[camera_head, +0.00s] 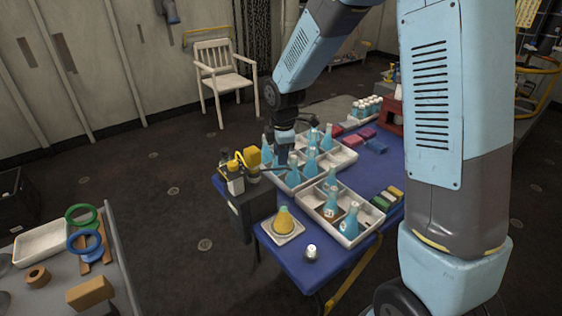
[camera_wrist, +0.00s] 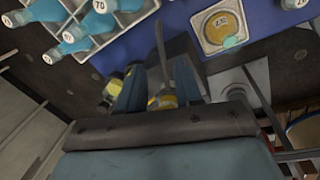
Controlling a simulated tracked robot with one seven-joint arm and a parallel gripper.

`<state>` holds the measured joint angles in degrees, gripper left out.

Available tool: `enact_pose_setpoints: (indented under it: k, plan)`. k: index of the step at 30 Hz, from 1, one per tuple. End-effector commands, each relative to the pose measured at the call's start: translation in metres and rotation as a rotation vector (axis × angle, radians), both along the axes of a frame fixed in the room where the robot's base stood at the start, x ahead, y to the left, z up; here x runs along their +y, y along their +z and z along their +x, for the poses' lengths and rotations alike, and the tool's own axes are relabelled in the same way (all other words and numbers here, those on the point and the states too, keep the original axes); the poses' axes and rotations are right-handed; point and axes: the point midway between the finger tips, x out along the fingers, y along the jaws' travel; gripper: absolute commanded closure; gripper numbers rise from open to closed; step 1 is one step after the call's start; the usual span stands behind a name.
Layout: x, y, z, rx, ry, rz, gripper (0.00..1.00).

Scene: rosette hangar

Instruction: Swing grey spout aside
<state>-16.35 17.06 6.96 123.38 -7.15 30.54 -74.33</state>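The grey spout (camera_head: 273,168) is a thin dark bar reaching right from the yellow-topped dispenser (camera_head: 247,160), toward the bottle trays. In the wrist view the spout (camera_wrist: 161,45) runs up from between my finger ends. My gripper (camera_head: 284,152) points down over the spout, partly hidden behind bottles in the head view. In the wrist view my gripper (camera_wrist: 160,68) shows two blue fingers spread apart. Yellow dispenser parts (camera_wrist: 165,99) show in the gap between them. I cannot tell whether a finger touches the spout.
White divided trays (camera_head: 341,244) of blue bottles stand on the blue table (camera_head: 290,271). A yellow flask (camera_head: 284,221) sits on a square pale base in front. A small white-topped item (camera_head: 311,252) stands near the front edge. A grey bench (camera_head: 117,270) with rings is at lower left.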

Motion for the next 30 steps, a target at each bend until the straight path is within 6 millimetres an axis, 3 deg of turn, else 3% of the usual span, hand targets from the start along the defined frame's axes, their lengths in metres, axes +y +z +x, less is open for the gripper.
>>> enact_pose_setpoints:
  k: [6,13,18,30]
  plan:
    - [-0.002,0.045,-0.005,-0.005,-0.003,0.003,0.65]
    - [-0.003,0.078,-0.01,-0.003,-0.001,0.001,0.65]
    - [-0.003,0.088,-0.012,-0.001,-0.001,0.0,0.65]
    - [-0.005,0.091,-0.013,-0.002,-0.007,0.001,0.65]
